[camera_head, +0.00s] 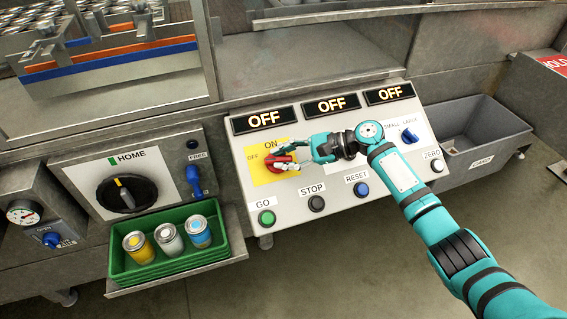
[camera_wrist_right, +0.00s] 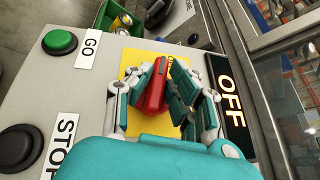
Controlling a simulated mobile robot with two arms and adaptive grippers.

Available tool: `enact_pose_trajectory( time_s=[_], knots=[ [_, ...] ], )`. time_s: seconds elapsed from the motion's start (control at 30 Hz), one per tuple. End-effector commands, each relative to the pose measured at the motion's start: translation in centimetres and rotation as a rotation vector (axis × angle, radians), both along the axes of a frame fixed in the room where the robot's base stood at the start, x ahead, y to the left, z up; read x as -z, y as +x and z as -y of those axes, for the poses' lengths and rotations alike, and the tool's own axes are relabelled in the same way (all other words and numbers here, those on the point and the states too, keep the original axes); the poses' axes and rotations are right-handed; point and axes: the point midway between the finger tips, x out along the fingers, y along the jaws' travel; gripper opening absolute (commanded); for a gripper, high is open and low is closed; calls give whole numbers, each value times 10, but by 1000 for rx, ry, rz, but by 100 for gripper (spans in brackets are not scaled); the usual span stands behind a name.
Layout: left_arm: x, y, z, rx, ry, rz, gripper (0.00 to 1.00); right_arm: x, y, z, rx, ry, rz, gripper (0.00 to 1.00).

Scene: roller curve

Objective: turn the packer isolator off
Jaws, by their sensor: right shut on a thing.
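The isolator is a red rotary handle (camera_head: 280,164) on a yellow plate (camera_head: 262,179) at the left of the sloped control panel. The plate reads OFF at its left and ON at its top. My right gripper (camera_head: 290,160) is shut on the red handle, with its fingers on either side of it. In the right wrist view the red handle (camera_wrist_right: 155,88) stands between the fingers of the gripper (camera_wrist_right: 168,85). The fingers partly cover the handle, so I cannot tell exactly which mark it points to. My left gripper is not in view.
Three displays reading OFF (camera_head: 331,104) top the panel. GO (camera_head: 267,217), STOP (camera_head: 316,203), RESET (camera_head: 361,189) and ZERO (camera_head: 437,165) buttons line its front. A blue selector (camera_head: 409,136) sits right. A green tray (camera_head: 165,265) of three cans is at lower left; a grey bin (camera_head: 480,135) stands right.

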Motion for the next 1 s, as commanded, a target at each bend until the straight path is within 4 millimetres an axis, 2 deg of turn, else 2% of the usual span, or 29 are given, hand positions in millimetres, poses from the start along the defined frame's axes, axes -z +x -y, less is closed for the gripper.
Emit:
enact_pose_trajectory(
  time_s=[0.1,0.4,0.9,0.93,1.0],
  knots=[
    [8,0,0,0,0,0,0,1,1,-1,-59,-32,10,0],
    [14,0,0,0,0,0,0,0,1,-1,-143,-76,24,0],
    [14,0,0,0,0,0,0,0,0,-1,-157,-85,25,0],
    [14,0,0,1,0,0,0,0,0,-1,-157,-84,25,20],
    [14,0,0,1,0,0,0,0,0,-1,-156,-84,26,30]
  ],
)
